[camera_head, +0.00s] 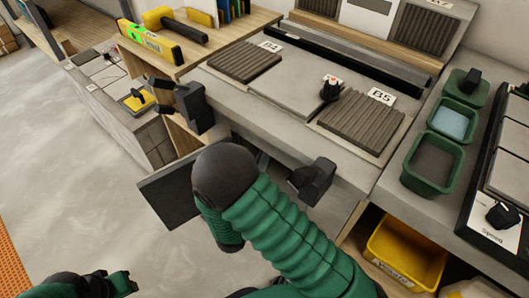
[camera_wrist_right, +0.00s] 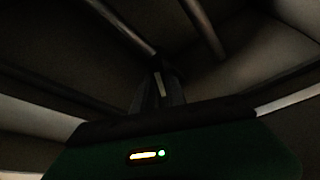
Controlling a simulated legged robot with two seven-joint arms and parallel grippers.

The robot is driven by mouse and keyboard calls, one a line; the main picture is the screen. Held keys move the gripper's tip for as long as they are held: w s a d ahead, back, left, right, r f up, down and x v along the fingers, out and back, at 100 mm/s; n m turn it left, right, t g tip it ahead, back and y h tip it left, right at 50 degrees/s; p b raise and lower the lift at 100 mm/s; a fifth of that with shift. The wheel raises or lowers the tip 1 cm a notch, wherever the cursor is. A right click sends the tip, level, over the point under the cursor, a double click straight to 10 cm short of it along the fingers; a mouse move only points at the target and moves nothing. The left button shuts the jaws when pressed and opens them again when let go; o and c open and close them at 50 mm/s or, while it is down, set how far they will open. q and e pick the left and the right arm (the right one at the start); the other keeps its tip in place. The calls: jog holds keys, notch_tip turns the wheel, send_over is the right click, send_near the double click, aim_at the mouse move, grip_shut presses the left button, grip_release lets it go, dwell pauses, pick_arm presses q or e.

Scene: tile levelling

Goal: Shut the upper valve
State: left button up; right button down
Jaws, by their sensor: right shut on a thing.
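My right arm (camera_head: 265,215) reaches up from the bottom of the head view and bends down at its black joint. Its gripper is hidden there, below the bench front. In the dark right wrist view, the right gripper's fingers (camera_wrist_right: 160,88) are closed together on a small thing, with a thin pale strip showing between them. It is too dark to tell whether this is the upper valve. Pipes (camera_wrist_right: 208,30) run above and beyond the fingers. No valve shows clearly in either view. My left gripper (camera_head: 118,283) is at the bottom left of the head view, apart from everything; its opening is unclear.
A dark panel (camera_head: 168,197) stands out below the bench front. The bench (camera_head: 225,92) holds ribbed tile pads (camera_head: 360,120) and a black knob (camera_head: 330,88). Green bins (camera_head: 432,165) stand at right, above a yellow bin (camera_head: 405,250). The floor at left (camera_head: 60,170) is clear.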

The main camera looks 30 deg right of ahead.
jog(key=shift+f+m, duration=0.2)
jog(key=shift+m, duration=0.1)
jog(key=shift+w+a+f+m+g+h+b, duration=0.1)
jog(key=shift+m+g+h+b, duration=0.35)
jog(key=shift+m, duration=0.85)
jog(key=shift+f+m+g+h+b, duration=0.15)
jog(key=shift+m+h, duration=0.45)
jog(key=shift+m, duration=0.7)
jog(key=shift+w+a+m+g+h+b, duration=0.15)
jog(key=shift+m+g+h, duration=0.3)
jog(key=shift+m, duration=0.85)
jog(key=shift+s+d, duration=0.1)
jog(key=c, duration=1.4)
grip_release()
jog(key=shift+o, duration=0.2)
jog(key=shift+r, duration=0.1)
